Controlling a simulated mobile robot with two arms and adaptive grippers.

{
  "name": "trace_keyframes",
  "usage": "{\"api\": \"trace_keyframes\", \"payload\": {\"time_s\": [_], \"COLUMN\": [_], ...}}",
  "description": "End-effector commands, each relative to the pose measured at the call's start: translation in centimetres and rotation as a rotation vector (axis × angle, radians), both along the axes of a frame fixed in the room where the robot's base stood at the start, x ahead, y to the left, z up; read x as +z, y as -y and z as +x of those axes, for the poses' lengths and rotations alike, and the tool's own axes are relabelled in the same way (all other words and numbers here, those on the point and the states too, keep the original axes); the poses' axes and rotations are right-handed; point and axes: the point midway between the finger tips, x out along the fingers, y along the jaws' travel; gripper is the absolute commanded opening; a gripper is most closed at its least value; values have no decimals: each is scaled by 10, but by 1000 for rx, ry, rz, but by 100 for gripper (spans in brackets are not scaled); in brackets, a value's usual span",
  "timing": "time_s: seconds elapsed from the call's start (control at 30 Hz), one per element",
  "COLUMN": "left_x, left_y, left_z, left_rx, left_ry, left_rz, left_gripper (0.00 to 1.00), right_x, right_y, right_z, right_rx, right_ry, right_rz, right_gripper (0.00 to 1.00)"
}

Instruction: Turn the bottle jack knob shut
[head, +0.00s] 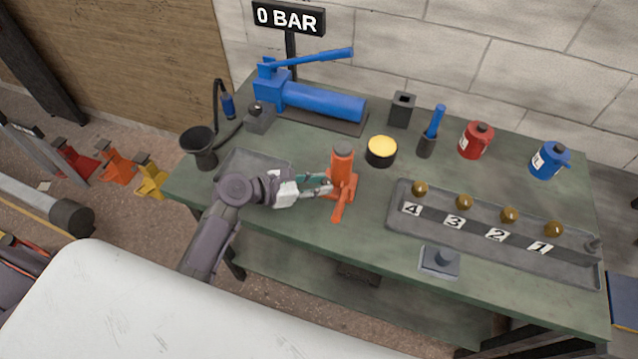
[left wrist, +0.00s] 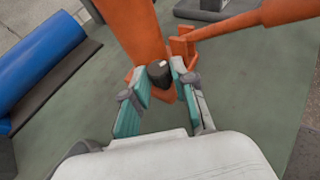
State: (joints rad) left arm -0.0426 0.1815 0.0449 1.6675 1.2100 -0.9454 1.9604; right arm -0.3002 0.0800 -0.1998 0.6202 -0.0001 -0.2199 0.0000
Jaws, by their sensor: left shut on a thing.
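The orange bottle jack (head: 342,172) stands upright on the green bench, with its orange handle (head: 339,206) sticking out toward the front edge. In the left wrist view the jack's orange body (left wrist: 138,32) rises at the top. Its small dark knob (left wrist: 159,73) sits low on the body, between the fingertips. My left gripper (head: 328,184) reaches in from the left at the jack's base. In the left wrist view the left gripper (left wrist: 160,88) is shut on the knob, a finger on each side. My right gripper is not in view.
The blue pump (head: 322,101) and 0 BAR sign (head: 289,18) stand behind. A yellow-topped tin (head: 381,151) is close right of the jack. A numbered tray (head: 490,250) with brown balls lies right. A black funnel (head: 200,147) is left. The bench front beside the jack is clear.

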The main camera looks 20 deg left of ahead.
Motion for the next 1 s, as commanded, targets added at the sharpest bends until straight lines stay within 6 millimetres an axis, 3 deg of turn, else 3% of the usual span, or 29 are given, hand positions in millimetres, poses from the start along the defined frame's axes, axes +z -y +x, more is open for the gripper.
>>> {"api": "trace_keyframes", "payload": {"time_s": [0.5,1.0], "left_x": [0,0], "left_y": [-5,-5], "left_z": [9,10], "left_rx": [-388,-539], "left_ry": [0,-1], "left_rz": [-1,-3], "left_gripper": [0,0], "right_x": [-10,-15], "right_y": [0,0], "right_z": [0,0], "right_rx": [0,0], "right_ry": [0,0], "right_rz": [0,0], "right_gripper": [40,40]}}
